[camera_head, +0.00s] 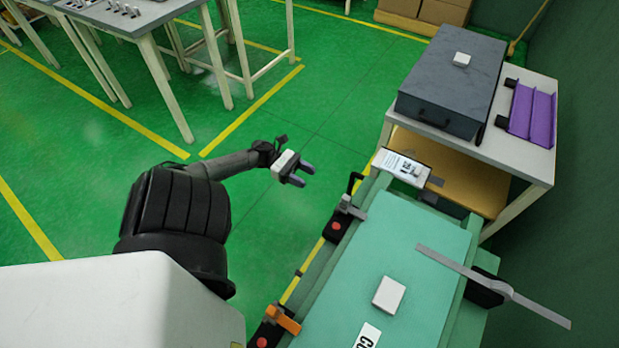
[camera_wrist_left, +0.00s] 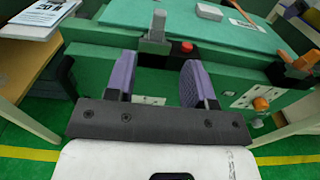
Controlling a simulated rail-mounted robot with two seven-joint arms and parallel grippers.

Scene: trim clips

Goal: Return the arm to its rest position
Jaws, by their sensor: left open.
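My left arm reaches in from the left in the head view. Its left gripper (camera_head: 303,174) hangs over the green floor, left of the green workbench (camera_head: 345,215), with its fingers apart and nothing between them. In the left wrist view the two purple-padded fingers (camera_wrist_left: 158,75) are spread, and the bench side shows beyond them. My right gripper is in neither view.
A white block (camera_head: 388,295) lies on the bench's teal panel (camera_head: 425,250). A grey bar (camera_head: 490,285) crosses its right edge. Behind, a white table (camera_head: 545,155) holds a dark case (camera_head: 450,85) and a purple tray (camera_head: 533,110).

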